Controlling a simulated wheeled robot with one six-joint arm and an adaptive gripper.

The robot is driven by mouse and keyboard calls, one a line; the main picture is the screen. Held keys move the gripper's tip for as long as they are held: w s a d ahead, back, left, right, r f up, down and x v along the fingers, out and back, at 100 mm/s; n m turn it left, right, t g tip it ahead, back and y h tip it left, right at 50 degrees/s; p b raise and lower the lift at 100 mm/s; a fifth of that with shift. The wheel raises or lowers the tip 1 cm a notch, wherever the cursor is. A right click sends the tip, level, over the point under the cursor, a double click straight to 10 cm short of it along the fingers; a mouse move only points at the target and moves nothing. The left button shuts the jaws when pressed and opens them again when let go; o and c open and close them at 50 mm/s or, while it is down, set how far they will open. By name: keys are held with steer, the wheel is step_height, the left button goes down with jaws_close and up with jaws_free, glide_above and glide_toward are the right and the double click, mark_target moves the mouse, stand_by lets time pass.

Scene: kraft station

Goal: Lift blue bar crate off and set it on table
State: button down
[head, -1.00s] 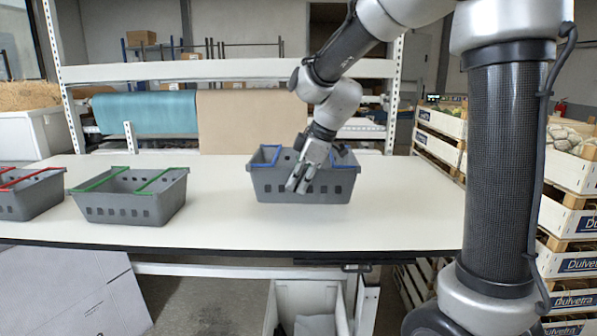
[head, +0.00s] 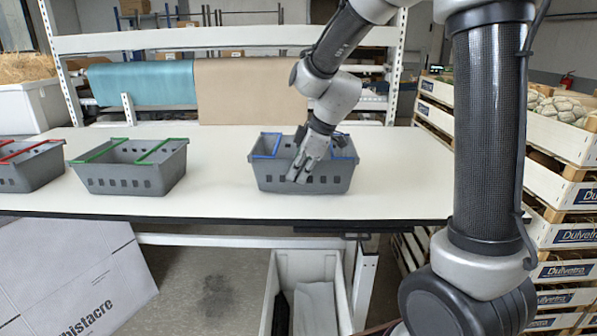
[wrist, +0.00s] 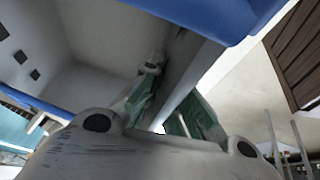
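The blue bar crate (head: 335,182), grey with two blue bars, is on the right half of the white table (head: 215,190). It stands upright and looks to rest on the tabletop, though any small gap underneath is hard to tell. A blue bar (wrist: 190,18) crosses the top of that view. The crate's inside looks empty where it shows.
A green bar crate (head: 130,182) and a red bar crate (head: 30,172) stand to the left on the table. Bare tabletop lies between the green and blue ones. Stacked wooden produce crates (head: 560,135) stand at the right. A white bin (head: 285,262) is under the table.

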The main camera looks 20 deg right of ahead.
steer(key=shift+f, duration=0.4)
stand_by(0.3)
steer(key=c, duration=1.6)
jaws_free()
steer(key=shift+o, duration=0.2)
steer(key=v, duration=1.1)
steer(key=s+d+m+h, duration=0.1)
steer(key=s+d+m, duration=0.2)
steer(key=s, duration=0.4)
steer(key=s+d+m+h, duration=0.1)
steer(key=s+d+m, duration=0.3)
steer(key=s+m, duration=0.2)
steer(key=s+d+m+t+h, duration=0.1)
steer(key=s+d+m, duration=0.3)
steer(key=s, duration=0.6)
steer(key=shift+s+d+m+h, duration=0.25)
steer(key=shift+m+h, duration=0.05)
steer(key=shift+m, duration=0.4)
